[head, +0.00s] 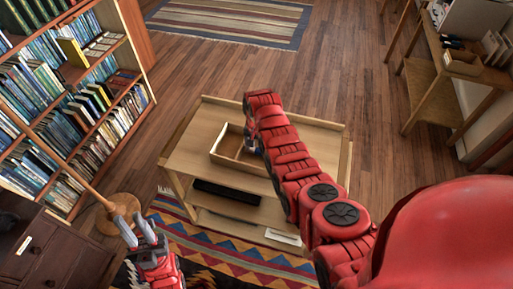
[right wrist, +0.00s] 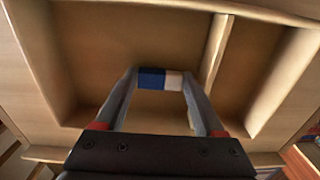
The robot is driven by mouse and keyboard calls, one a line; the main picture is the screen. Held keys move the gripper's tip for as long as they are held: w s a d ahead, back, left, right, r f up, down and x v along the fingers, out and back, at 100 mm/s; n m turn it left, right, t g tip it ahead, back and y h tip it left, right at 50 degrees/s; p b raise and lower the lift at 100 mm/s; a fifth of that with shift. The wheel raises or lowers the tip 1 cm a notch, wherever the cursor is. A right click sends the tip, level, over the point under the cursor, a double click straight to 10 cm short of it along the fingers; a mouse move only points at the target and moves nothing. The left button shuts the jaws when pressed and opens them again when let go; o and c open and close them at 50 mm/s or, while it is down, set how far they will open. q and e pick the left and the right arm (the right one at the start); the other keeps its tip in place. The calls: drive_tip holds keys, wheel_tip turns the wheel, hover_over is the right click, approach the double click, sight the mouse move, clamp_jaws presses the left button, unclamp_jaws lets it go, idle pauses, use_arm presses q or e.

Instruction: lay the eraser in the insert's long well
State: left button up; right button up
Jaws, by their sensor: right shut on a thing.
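The wooden insert (head: 219,160) sits on top of the low wooden table, with my right arm reaching over it from the right. In the right wrist view, a divider (right wrist: 218,55) separates a wide well (right wrist: 110,45) on the left from a narrower one (right wrist: 257,60) on the right. The blue and white eraser (right wrist: 152,79) is between the fingertips of my right gripper (right wrist: 160,80), over the wide well. I cannot tell whether it touches the well's floor. In the head view the eraser is hidden. My left gripper (head: 130,216) is open and empty, away from the table.
The low table (head: 205,120) has a lower shelf with a dark flat object (head: 227,192). A desk (head: 440,90) is at right.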

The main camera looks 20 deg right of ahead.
drive_tip(key=shift+s+f, duration=0.1)
drive_tip(key=shift+f, duration=0.2)
drive_tip(key=shift+f, duration=0.1)
drive_tip(key=shift+f, duration=0.1)
drive_tip(key=o, duration=1.3)
